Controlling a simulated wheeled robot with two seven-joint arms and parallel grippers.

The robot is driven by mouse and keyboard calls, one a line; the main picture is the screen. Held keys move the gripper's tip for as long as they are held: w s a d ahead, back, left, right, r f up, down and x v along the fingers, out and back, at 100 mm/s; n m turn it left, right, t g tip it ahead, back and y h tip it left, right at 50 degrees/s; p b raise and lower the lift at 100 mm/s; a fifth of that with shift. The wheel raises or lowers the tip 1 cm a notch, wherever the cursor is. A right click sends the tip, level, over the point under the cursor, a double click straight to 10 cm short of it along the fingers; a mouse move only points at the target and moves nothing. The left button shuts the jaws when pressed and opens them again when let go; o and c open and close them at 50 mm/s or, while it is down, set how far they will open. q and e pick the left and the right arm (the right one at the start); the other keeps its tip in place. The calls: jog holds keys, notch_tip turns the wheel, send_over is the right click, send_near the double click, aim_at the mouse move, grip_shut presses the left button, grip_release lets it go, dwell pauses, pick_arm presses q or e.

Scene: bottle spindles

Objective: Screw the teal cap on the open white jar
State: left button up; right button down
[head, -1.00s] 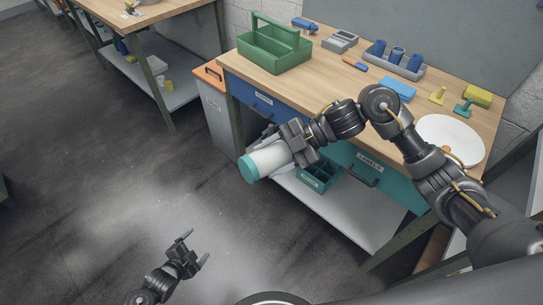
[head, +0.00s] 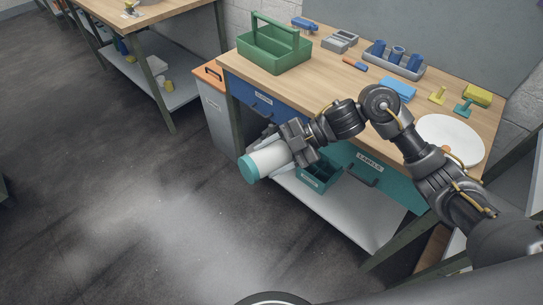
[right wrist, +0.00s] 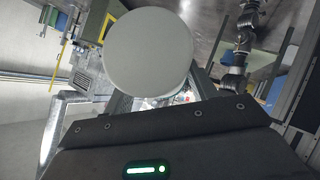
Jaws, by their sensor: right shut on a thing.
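My right gripper (head: 294,149) is shut on the white jar (head: 270,158) and holds it in the air in front of the workbench. The jar is tilted, nearly on its side, with its far end toward the lower left. The teal cap (head: 248,168) sits at that lower-left end of the jar. I cannot tell how tightly it is seated. In the right wrist view a plain pale round end of the jar (right wrist: 148,55) fills the upper middle and hides the cap. My left gripper is not in the head view.
The workbench (head: 330,82) holds a green tool carrier (head: 275,50), a grey tray (head: 392,65) with blue cylinders, a white round plate (head: 449,140) and small coloured items. A teal bin (head: 317,176) sits below, near a teal drawer. The floor at left is clear.

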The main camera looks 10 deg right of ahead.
jog(key=s+d+r+m+t+h, duration=0.2)
jog(key=d+m+t, duration=0.5)
jog(key=d, duration=0.9)
jog(key=shift+d+r+m+t, duration=0.15)
jog(key=shift+d+m+t, duration=0.05)
jog(key=shift+m+t, duration=0.2)
